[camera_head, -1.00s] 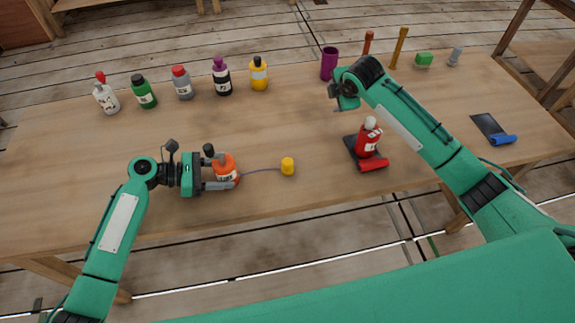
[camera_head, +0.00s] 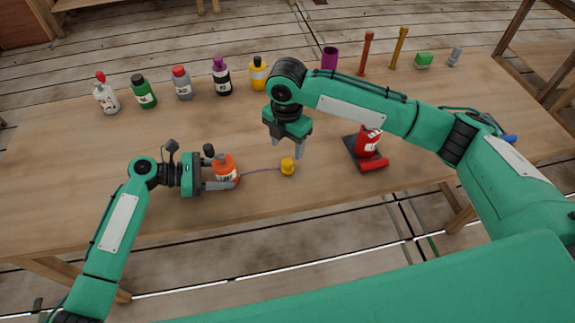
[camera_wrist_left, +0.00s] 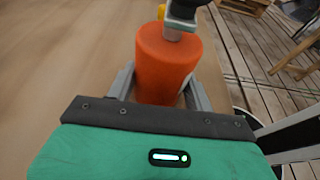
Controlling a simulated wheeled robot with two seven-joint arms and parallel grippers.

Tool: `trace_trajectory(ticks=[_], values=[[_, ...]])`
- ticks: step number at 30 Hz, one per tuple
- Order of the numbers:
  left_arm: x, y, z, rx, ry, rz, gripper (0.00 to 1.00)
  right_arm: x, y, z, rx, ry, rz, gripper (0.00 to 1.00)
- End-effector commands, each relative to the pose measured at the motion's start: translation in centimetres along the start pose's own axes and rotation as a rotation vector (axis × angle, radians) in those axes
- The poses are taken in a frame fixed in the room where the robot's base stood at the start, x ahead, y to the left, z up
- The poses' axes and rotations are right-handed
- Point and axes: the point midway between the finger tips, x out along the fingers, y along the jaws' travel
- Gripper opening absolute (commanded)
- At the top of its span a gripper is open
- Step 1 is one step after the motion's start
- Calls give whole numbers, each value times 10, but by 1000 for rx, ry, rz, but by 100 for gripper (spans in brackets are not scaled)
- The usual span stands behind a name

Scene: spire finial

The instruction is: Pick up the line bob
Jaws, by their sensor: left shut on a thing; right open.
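The line bob is a small yellow cylinder (camera_head: 288,168) on the table, joined by a thin grey line (camera_head: 260,171) to an orange bottle (camera_head: 225,165). My left gripper (camera_head: 222,174) is shut on the orange bottle, which stands upright; the bottle fills the middle of the left wrist view (camera_wrist_left: 167,65). My right gripper (camera_head: 287,148) is open and points down, its fingers just above and around the top of the yellow bob. Whether the fingers touch the bob cannot be told.
Several bottles line the back left, including a yellow one (camera_head: 258,74). A purple cup (camera_head: 329,59), upright rods and a green block (camera_head: 424,60) stand at the back right.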

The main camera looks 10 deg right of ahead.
Motion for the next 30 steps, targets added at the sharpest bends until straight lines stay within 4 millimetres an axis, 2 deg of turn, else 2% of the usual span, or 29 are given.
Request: trace_trajectory(ticks=[3, 11, 20, 27, 28, 30], values=[[0, 0, 0, 0, 0, 0, 39, 18, 0, 0, 1, 1, -1, 57], [0, 0, 0, 0, 0, 0, 39, 34, -1, 0, 1, 1, 1, 57], [0, 0, 0, 0, 0, 0, 39, 75, -4, -2, 3, 1, 0, 57], [0, 0, 0, 0, 0, 0, 39, 79, -3, -2, 2, 0, 3, 57], [0, 0, 0, 0, 0, 0, 39, 79, -3, -2, 2, 0, 3, 55], [0, 0, 0, 0, 0, 0, 39, 79, -3, -2, 2, 0, 3, 41]])
